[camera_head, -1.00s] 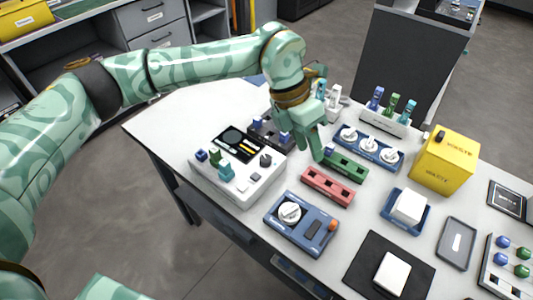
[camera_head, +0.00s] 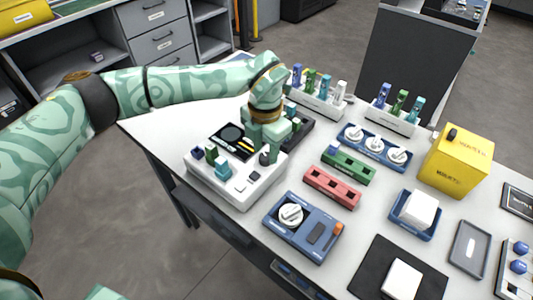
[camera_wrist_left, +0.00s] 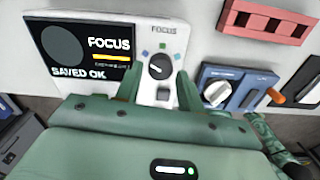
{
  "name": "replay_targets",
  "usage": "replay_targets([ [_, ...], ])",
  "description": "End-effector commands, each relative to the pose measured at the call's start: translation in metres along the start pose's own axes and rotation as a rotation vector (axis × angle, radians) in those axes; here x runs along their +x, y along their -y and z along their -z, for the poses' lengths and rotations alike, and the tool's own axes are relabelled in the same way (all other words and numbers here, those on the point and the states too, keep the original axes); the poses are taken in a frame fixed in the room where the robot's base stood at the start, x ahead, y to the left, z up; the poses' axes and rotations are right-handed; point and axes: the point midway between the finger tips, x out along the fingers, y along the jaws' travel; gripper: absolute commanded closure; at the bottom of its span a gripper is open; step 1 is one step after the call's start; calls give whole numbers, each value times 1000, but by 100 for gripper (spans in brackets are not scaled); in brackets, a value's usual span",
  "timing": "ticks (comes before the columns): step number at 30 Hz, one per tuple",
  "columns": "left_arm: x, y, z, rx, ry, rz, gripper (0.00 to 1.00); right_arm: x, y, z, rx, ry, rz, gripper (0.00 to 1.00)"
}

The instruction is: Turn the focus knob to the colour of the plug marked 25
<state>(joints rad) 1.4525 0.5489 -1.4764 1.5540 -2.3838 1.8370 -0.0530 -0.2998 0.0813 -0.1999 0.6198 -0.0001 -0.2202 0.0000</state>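The focus knob (camera_wrist_left: 159,66) is a dark round knob with a pale pointer line, on the white splicer's panel. Small colour marks sit around it: blue at its left, green above, teal at its right. In the head view the knob (camera_head: 265,157) is just below my left gripper (camera_head: 266,142). In the left wrist view the gripper's (camera_wrist_left: 158,84) fingers are apart, one on each side of the knob; I cannot tell whether they touch it. The splicer's screen (camera_wrist_left: 85,50) reads FOCUS and SAVED OK. No plug's number is readable. My right gripper is out of view.
Blue, green and teal plugs (camera_head: 211,153) stand on the splicer's left. A black block (camera_head: 302,131) is behind the gripper. A green block (camera_head: 350,167), a red block (camera_head: 332,187) and a blue device (camera_head: 303,228) lie to the right. Plug racks (camera_head: 318,101) stand at the back.

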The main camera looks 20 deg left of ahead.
Motion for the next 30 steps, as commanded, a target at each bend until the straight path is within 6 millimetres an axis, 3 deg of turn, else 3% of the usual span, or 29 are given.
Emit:
replay_targets([
  [4,14,0,0,1,0,2,61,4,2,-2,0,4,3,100],
  [13,16,0,0,1,1,0,61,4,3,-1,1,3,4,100],
  [14,16,0,0,1,1,1,64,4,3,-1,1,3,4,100],
  [17,16,0,0,1,1,1,92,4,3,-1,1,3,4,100],
  [30,13,0,0,64,2,-2,94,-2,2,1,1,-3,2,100],
])
